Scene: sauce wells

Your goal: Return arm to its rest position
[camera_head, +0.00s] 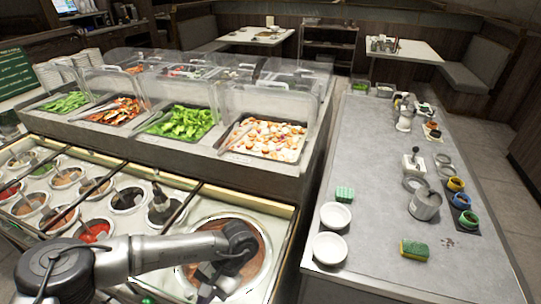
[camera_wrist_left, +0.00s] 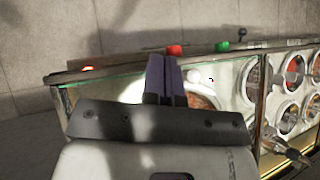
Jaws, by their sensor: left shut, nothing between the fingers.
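My left arm comes in from the lower left in the head view. Its gripper (camera_head: 214,287) hangs over the large round sauce well (camera_head: 262,238) with reddish-brown sauce, hiding part of it. In the left wrist view the two dark fingers of my left gripper (camera_wrist_left: 164,62) are pressed together with nothing between them. Beyond them, the lit well counter and its round sauce wells (camera_wrist_left: 289,116) show at the right. My right arm and gripper are not in view.
Small sauce wells with ladles (camera_head: 97,231) fill the counter on the left. Food trays (camera_head: 262,155) under clear guards stand behind. A grey counter (camera_head: 385,235) on the right holds white bowls (camera_head: 330,248), a sponge (camera_head: 414,250) and several cups. The wrist view shows red (camera_wrist_left: 174,50) and green (camera_wrist_left: 222,46) buttons.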

